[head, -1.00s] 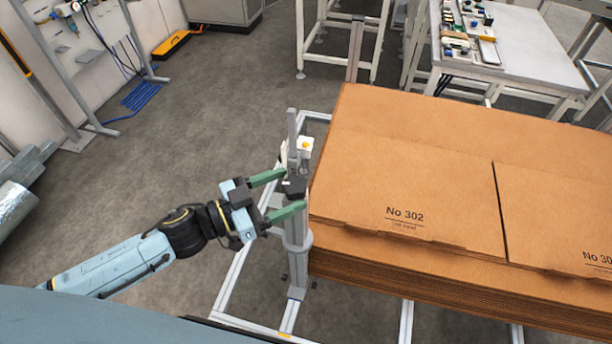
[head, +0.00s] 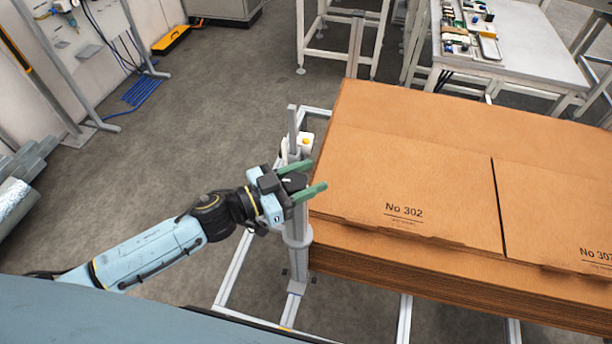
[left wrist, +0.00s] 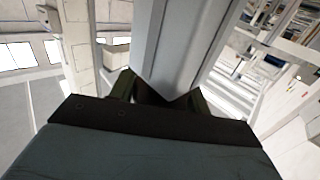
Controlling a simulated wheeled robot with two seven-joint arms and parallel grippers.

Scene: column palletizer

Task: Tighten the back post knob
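The grey post (head: 297,232) stands upright at the left side of the cardboard stack. A dark knob (head: 293,183) sits on it at mid height, partly hidden by my gripper. My left gripper (head: 309,178) has its green fingers apart, one on each side of the knob, with the palm close to it. I cannot tell whether the fingers touch the knob. In the left wrist view the post (left wrist: 190,45) rises close in front of the gripper, between the dark green fingers; the knob is not clear there. My right gripper is not in view.
The cardboard stack (head: 410,170) marked No 302 stands just right of the post. A white box with a yellow button (head: 305,142) is behind the gripper. White frame rails (head: 235,270) run along the floor. Open floor (head: 150,160) lies to the left.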

